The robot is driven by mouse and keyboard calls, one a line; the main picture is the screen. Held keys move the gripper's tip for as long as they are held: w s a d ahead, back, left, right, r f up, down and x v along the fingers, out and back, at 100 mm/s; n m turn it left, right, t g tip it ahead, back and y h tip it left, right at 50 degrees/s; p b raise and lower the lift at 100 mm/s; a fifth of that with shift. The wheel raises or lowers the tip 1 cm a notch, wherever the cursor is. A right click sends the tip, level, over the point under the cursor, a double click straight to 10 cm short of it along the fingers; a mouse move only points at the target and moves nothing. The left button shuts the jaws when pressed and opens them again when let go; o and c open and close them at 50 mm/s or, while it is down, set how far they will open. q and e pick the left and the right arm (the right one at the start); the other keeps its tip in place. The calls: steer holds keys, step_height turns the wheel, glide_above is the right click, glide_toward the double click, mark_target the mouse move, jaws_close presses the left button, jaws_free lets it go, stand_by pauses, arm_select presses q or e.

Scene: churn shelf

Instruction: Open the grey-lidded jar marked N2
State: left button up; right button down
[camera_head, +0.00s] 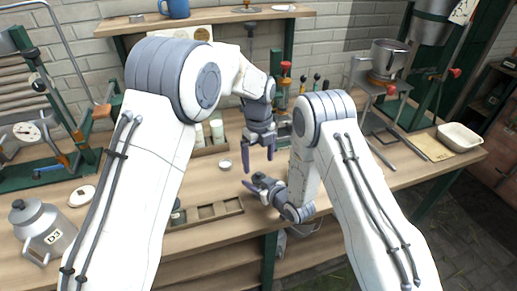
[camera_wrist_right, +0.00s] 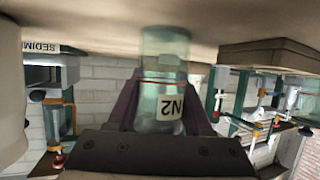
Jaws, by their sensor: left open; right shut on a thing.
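The jar marked N2 (camera_wrist_right: 160,85) is a pale green glass jar. In the right wrist view it stands between the fingers of my right gripper (camera_wrist_right: 160,95), which is shut on it, with the N2 label facing the camera. No grey lid can be made out on it; the end near the palm is hidden. In the head view my right gripper (camera_head: 254,184) is low over the table, pointing left, and the jar cannot be made out there. My left gripper (camera_head: 258,163) is open and empty, pointing down just above and behind the right one.
A small pale round piece (camera_head: 224,165) lies on the table left of the grippers. A wooden compartment tray (camera_head: 207,212) is at the front edge. White-topped jars (camera_head: 217,131) stand behind. A milk can marked D3 (camera_head: 43,232) stands at left.

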mark_target(259, 173)
arm_select(q)
step_height(259, 173, down, 6)
steer(key=shift+r, duration=0.1)
steer(key=shift+c, duration=0.2)
jaws_close()
steer(key=shift+r, duration=0.2)
stand_by(0.5)
steer(key=shift+r, duration=0.9)
